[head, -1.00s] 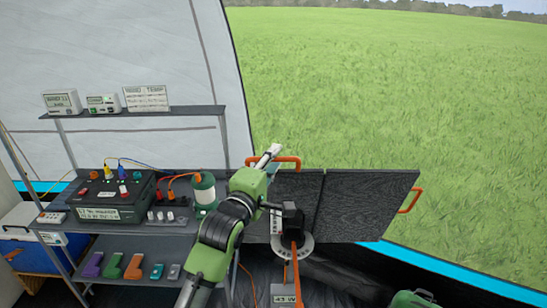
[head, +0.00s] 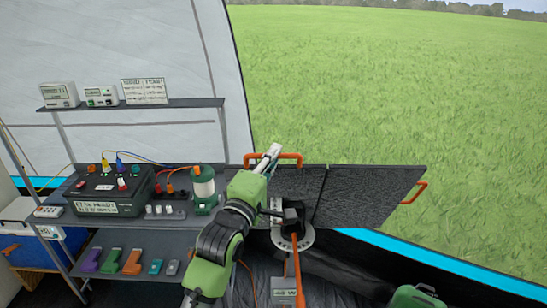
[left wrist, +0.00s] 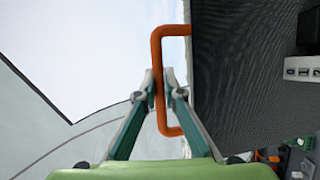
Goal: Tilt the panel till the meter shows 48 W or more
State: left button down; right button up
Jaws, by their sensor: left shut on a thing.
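The dark folding panel (head: 372,195) stands tilted in front of the tent opening, with an orange handle at each end. My left gripper (head: 272,155) is at the panel's left handle (head: 289,156). In the left wrist view, its fingers (left wrist: 160,88) are closed around the long bar of the orange handle (left wrist: 157,60), beside the panel's dark face (left wrist: 240,80). A pale round dial (head: 304,240) sits below the panel, partly behind an orange arm. My right gripper is out of view.
A blue cooler (head: 28,250) stands at far left. Open grass lies beyond the panel.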

pick_arm(q)
jog(key=s+f+m+t+h+b, duration=0.1)
jog(key=s+f+t+b, duration=0.1)
jog(key=s+f+b, duration=0.2)
jog(key=shift+s+f+m+h+b, duration=0.35)
jog(key=shift+s+b, duration=0.7)
jog(key=shift+s, duration=1.1)
jog(key=c, duration=2.1)
grip_release()
jog(key=shift+c, duration=0.2)
jog(key=v, duration=1.2)
